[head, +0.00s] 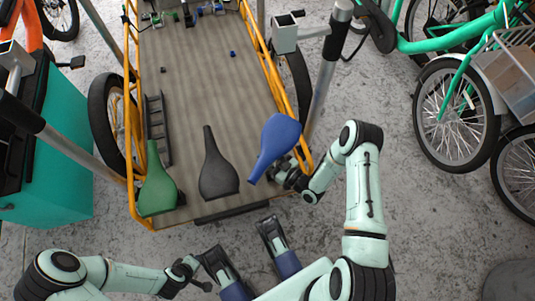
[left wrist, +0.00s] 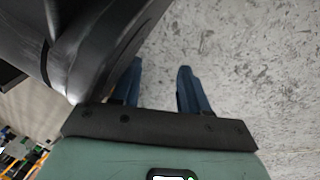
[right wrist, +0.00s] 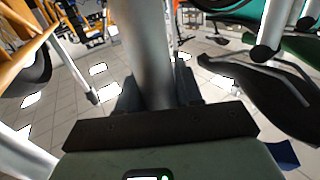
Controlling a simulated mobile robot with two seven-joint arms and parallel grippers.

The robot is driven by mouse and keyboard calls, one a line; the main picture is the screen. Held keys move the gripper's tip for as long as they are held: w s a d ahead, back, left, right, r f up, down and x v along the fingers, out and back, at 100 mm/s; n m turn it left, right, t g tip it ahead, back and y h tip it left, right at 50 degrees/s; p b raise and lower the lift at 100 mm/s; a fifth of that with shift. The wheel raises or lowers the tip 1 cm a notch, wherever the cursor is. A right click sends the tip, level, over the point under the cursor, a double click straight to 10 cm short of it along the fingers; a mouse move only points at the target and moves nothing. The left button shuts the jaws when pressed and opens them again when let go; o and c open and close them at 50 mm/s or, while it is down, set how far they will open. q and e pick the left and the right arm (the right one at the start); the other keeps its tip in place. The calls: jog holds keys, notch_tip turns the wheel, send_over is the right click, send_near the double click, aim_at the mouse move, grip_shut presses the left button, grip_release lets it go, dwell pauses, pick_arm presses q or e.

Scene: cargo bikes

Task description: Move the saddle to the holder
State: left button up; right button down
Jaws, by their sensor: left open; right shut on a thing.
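A blue saddle (head: 275,142) sits tilted at the right front corner of the cargo bike's wooden bed. My right gripper (head: 290,176) is at its lower right, partly hidden by the saddle. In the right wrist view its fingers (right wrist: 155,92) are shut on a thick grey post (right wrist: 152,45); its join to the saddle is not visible. A black saddle (head: 215,175) and a green saddle (head: 157,190) stand to the left along the bed's front edge. My left gripper (head: 202,275) is open and empty near the floor; its fingers show in its wrist view (left wrist: 160,88). I cannot tell which part is the holder.
Orange rails (head: 265,60) flank the bed (head: 195,90). A silver post (head: 325,75) with a grey clamp (head: 285,35) stands at the right. A teal box (head: 70,150) is at the left, a green bike (head: 450,100) at the right.

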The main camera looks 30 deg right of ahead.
jog(key=shift+r, duration=0.1)
jog(key=c, duration=0.7)
grip_release()
jog(key=shift+o, duration=0.2)
pick_arm(q)
jog(key=s+a+f+g, duration=0.15)
jog(key=s+g, duration=0.25)
jog(key=s, duration=0.7)
jog(key=w+d+r+t+p, duration=0.1)
jog(key=w+r+t+p, duration=0.1)
jog(key=w, duration=0.5)
jog(key=shift+r+t+p, duration=0.4)
jog(key=shift+r+p, duration=0.3)
jog(key=shift+p, duration=0.05)
pick_arm(e)
jog(key=v, duration=1.3)
jog(key=shift+s, duration=0.2)
pick_arm(q)
jog(key=shift+w, duration=0.15)
